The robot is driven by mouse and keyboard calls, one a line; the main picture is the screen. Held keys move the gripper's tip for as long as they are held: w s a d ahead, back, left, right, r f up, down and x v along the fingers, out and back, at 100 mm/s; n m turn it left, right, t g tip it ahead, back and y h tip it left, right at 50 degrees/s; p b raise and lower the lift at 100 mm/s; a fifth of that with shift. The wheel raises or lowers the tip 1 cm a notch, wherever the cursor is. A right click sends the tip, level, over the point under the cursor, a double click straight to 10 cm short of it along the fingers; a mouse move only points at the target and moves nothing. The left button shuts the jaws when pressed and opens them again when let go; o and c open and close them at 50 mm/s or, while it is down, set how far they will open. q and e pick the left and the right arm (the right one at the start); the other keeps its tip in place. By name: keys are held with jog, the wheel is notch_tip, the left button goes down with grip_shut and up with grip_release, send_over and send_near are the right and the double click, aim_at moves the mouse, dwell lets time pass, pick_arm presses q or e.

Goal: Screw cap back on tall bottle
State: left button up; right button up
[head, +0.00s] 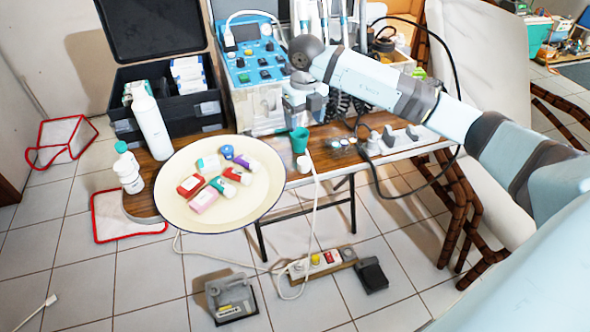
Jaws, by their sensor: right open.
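The tall white bottle (152,124) stands upright on the wooden table at the left, between the black case and the cream tray. Its narrow top looks pale; I cannot tell whether a cap is on it. No loose cap can be picked out with certainty. A shorter white bottle with a teal top (128,168) stands to its left and nearer. My right gripper (304,110) is open, pointing down in front of the blue-topped dental unit, well to the right of the tall bottle. Nothing shows clearly between its fingers. My left gripper is out of view.
The round cream tray (172,218) holds several small boxes and tubes. An open black case (205,112) stands behind the tall bottle. The blue-topped dental unit (250,67) and a green cup (299,140) are near my right gripper. White and black cords hang at the table's front.

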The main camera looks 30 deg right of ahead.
jog(key=b, duration=0.1)
send_over(304, 158)
notch_tip(304, 158, down, 8)
jog(key=shift+r, duration=0.15)
jog(key=shift+f, duration=0.45)
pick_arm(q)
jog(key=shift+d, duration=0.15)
